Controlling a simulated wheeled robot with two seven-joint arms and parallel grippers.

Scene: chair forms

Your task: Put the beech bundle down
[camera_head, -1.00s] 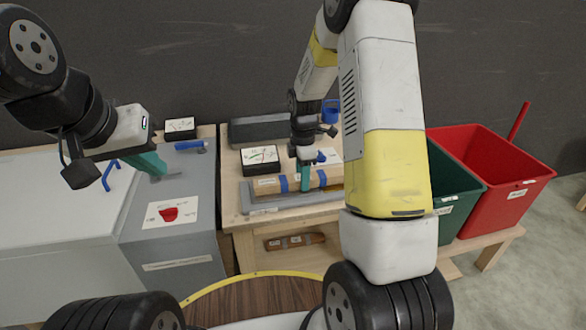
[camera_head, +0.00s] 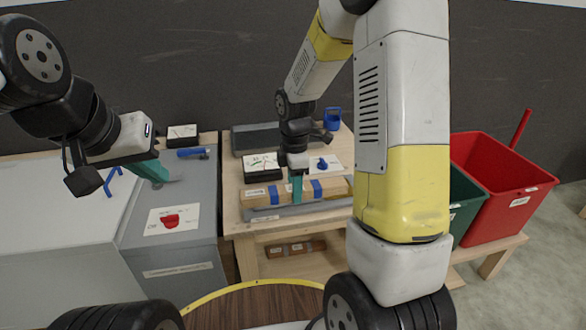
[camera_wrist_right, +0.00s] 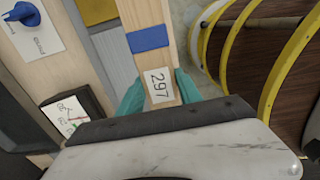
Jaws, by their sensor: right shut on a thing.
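The beech bundle (camera_head: 335,188) is a pale wooden block with blue bands, lying lengthwise along a grey tray (camera_head: 300,209) on the wooden bench. My right gripper (camera_head: 296,188) is shut on it between two bands. In the right wrist view, the bundle (camera_wrist_right: 140,12) runs between the teal fingers (camera_wrist_right: 158,90), with a label reading 297 there. I cannot tell whether its underside touches the tray. My left gripper (camera_head: 152,170) is above the grey cabinet at left, away from the bundle; its finger gap is not clear.
A meter box (camera_head: 263,167) and a blue knob on a card (camera_head: 323,163) stand behind the tray. A darker bundle (camera_head: 292,248) lies on the shelf below. Red (camera_head: 510,200) and green (camera_head: 465,200) bins are at right.

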